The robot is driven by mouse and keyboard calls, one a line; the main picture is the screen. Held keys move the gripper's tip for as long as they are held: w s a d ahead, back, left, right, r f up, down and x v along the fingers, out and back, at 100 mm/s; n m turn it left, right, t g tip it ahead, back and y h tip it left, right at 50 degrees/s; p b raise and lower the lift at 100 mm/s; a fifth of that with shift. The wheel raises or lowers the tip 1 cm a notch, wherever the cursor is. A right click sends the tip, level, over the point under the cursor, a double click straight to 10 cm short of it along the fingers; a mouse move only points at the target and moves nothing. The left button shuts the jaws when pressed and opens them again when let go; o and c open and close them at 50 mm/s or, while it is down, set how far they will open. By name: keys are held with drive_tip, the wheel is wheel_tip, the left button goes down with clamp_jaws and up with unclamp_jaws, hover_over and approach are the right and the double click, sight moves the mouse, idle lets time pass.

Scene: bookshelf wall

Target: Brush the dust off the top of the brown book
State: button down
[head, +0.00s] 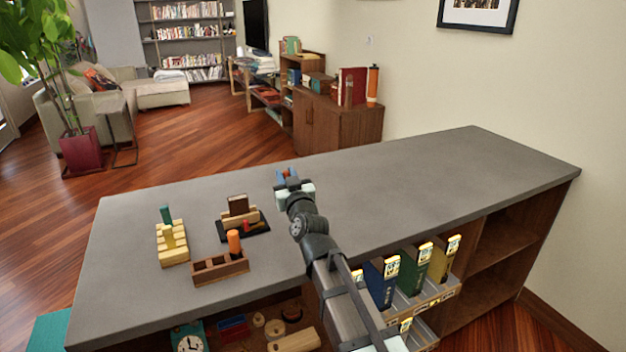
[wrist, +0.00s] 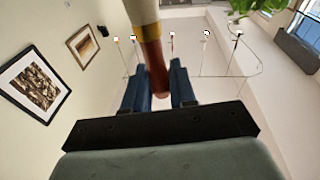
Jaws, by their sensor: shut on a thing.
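My gripper (head: 287,180) is held out over the grey counter top, near its far edge. In the wrist view its two blue fingers (wrist: 159,88) are shut on the red-brown handle of a brush (wrist: 153,62). The brush has a gold band and a wide cream end that runs out of the top of the picture. In the head view the brush is too small to make out clearly. I cannot pick out the brown book for sure. Blue (head: 380,282), green (head: 413,270) and yellow (head: 441,262) books stand upright in a grey holder below the counter; my arm hides part of this row.
On the counter (head: 420,180) stand a yellow block stand (head: 172,245), a black tray (head: 258,231) with brown blocks, and a wooden box (head: 220,268) with an orange cylinder. The counter's right half is clear. Open shelves lie below. A cabinet (head: 345,125) stands behind.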

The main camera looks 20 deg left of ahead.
drive_tip(key=s+a+r+n+y, duration=0.1)
drive_tip(key=s+a, duration=0.1)
drive_tip(key=a, duration=0.3)
drive_tip(key=s+a+r+g+y, duration=0.1)
drive_tip(key=s+a+r, duration=0.1)
drive_tip(key=a, duration=0.3)
drive_tip(key=shift+s+a+n, duration=0.3)
drive_tip(key=shift+a+n, duration=0.05)
drive_tip(key=shift+n, duration=0.05)
drive_tip(key=shift+a+r+g, duration=0.25)
drive_tip(key=shift+r+g, duration=0.05)
drive_tip(key=shift+w+a+r, duration=0.4)
drive_tip(key=shift+w+r, duration=0.05)
drive_tip(key=shift+r, duration=0.1)
drive_tip(key=shift+w+a+r+y, duration=0.15)
drive_tip(key=shift+r+y, duration=0.1)
drive_tip(key=shift+y, duration=0.05)
wheel_tip(320, 180, up, 2)
drive_tip(key=shift+a+n+t+y, duration=0.15)
drive_tip(key=shift+n+t+y, duration=0.15)
drive_tip(key=shift+n+t, duration=0.15)
